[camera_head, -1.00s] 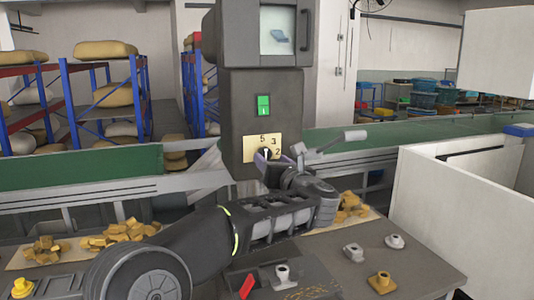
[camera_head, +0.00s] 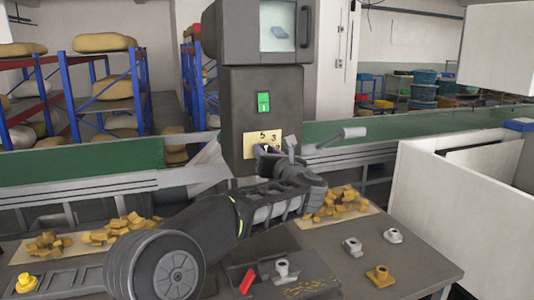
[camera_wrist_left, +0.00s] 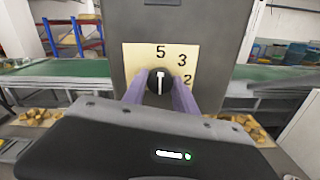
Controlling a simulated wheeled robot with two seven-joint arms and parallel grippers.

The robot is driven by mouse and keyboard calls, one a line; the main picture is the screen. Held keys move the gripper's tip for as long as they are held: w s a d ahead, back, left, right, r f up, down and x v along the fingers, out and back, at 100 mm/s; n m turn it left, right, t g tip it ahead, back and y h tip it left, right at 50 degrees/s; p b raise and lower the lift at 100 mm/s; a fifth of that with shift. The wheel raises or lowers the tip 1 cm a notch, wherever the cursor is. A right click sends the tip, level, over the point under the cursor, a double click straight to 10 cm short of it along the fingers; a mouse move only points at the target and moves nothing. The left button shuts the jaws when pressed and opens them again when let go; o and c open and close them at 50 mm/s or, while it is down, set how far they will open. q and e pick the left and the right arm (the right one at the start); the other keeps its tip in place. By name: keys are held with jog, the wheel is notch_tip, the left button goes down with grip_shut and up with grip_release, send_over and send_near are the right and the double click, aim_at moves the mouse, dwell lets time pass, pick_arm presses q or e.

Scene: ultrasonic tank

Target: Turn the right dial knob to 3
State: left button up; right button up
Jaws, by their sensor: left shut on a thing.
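The dial knob (camera_wrist_left: 160,80) is round and black with a white pointer line. It sits on a yellow dial plate (camera_wrist_left: 132,54) on the dark grey machine column. The digits 5, 3 and 2 show on the plate, with 5 straight above the knob and 3 to the upper right. The pointer's white bar stands close to upright, its wider end at the top, toward 5. My left gripper (camera_wrist_left: 158,91) is shut on the knob, one purple finger on each side. In the head view the gripper and wrist hide most of the knob. My right gripper is not in view.
A green switch (camera_head: 263,102) is above the plate. A green conveyor (camera_head: 80,153) runs behind. The table holds wooden chunks (camera_head: 125,228), grey fittings (camera_head: 352,246) and a brass fitting (camera_head: 380,275). A white panel (camera_head: 450,200) stands at the right.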

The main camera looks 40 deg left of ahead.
pick_arm(q)
grip_shut()
jog(key=shift+m, duration=0.4)
jog(key=m, duration=0.8)
dwell(0.3)
dwell(0.4)
jog(key=o, duration=0.7)
grip_release()
jog(key=shift+b+v, duration=1.35)
jog(key=shift+v, duration=2.55)
